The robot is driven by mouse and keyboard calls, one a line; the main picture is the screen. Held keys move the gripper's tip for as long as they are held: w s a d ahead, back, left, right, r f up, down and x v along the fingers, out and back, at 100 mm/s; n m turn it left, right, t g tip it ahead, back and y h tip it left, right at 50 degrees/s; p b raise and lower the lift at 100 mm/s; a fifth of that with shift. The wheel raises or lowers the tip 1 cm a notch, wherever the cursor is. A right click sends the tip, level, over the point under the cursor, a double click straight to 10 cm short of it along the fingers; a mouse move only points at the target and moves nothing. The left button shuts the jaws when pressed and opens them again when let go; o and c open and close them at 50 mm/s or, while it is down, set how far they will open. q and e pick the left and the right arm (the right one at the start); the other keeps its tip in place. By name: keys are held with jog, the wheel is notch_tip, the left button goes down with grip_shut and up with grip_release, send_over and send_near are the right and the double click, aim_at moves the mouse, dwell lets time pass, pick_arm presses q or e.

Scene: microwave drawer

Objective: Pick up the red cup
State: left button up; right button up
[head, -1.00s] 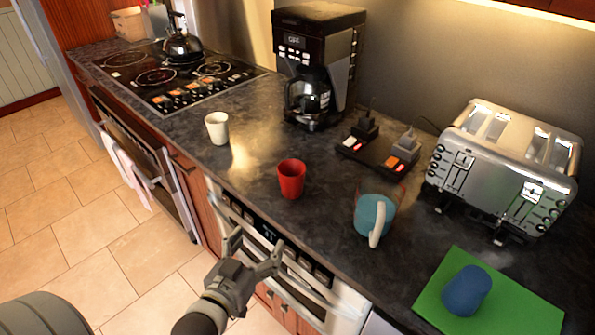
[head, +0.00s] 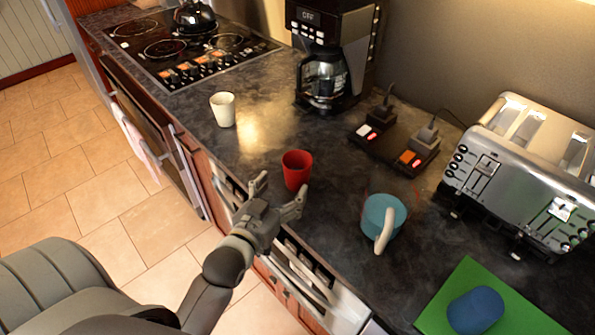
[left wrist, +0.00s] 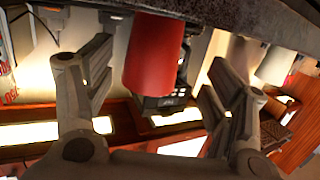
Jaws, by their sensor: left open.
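The red cup (head: 297,170) stands upright on the dark countertop, near its front edge, in the head view. My left gripper (head: 281,189) is open just in front of the cup, on the side toward the floor, with its fingers pointing at it. In the left wrist view the red cup (left wrist: 155,54) shows between and beyond the two spread fingers of the left gripper (left wrist: 160,80). The fingers look apart from the cup. My right gripper is not in view.
A white cup (head: 223,109) stands to the left and a blue mug (head: 383,219) to the right. A power strip (head: 395,146), coffee maker (head: 330,55) and toaster (head: 530,170) stand behind.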

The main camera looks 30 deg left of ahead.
aim_at(292, 181)
pick_arm(q)
jog(key=shift+w+d, duration=0.1)
jog(key=shift+w, duration=0.45)
jog(key=w, duration=0.1)
jog(key=w+f+p, duration=0.1)
jog(key=w, duration=0.1)
jog(key=shift+w+d, duration=0.1)
jog(key=shift+w+f, duration=0.1)
jog(key=shift+w, duration=0.3)
jog(key=shift+c, duration=0.6)
jog(key=c, duration=1)
jog(key=shift+c, duration=0.2)
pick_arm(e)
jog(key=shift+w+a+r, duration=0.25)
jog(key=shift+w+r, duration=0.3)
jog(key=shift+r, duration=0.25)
pick_arm(q)
jog(key=shift+p, duration=0.3)
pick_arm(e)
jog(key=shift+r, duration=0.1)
